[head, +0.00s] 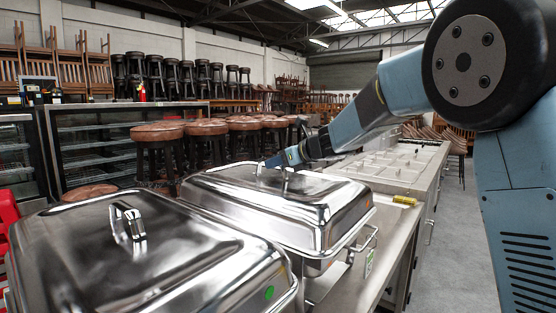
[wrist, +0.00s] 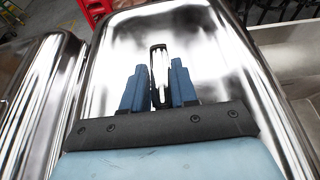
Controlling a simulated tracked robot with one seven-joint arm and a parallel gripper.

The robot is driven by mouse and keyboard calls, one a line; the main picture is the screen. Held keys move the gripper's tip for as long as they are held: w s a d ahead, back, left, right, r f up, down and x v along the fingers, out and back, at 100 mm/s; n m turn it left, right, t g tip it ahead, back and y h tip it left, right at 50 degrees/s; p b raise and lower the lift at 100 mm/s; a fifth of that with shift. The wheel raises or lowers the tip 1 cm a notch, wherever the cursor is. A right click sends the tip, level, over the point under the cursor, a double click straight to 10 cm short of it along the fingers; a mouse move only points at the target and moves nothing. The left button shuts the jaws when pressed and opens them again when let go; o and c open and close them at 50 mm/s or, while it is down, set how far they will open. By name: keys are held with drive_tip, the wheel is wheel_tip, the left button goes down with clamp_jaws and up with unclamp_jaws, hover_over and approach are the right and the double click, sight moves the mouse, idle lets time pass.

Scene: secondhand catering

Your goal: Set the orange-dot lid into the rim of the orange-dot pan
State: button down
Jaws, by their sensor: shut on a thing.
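My gripper (head: 280,159) is shut on the handle (wrist: 159,72) of a shiny steel lid (head: 235,193), the farther of two in the head view. In the wrist view, the blue fingers (wrist: 158,88) stand on either side of this handle. The lid also shows in the wrist view (wrist: 212,52). It lies over a steel pan (head: 318,267), of which only a low part shows. I cannot tell whether the lid is seated in the rim.
A nearer lidded steel pan (head: 140,245) with a green dot (head: 270,292) stands close beside it. A small yellow object (head: 404,200) lies on the counter (head: 395,240) to the right. Counter wells (head: 400,160) lie beyond. Stools (head: 160,135) and a glass display case (head: 95,140) stand behind.

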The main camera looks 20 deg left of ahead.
drive_tip(key=c, duration=0.9)
unclamp_jaws()
drive_tip(key=v, duration=1.2)
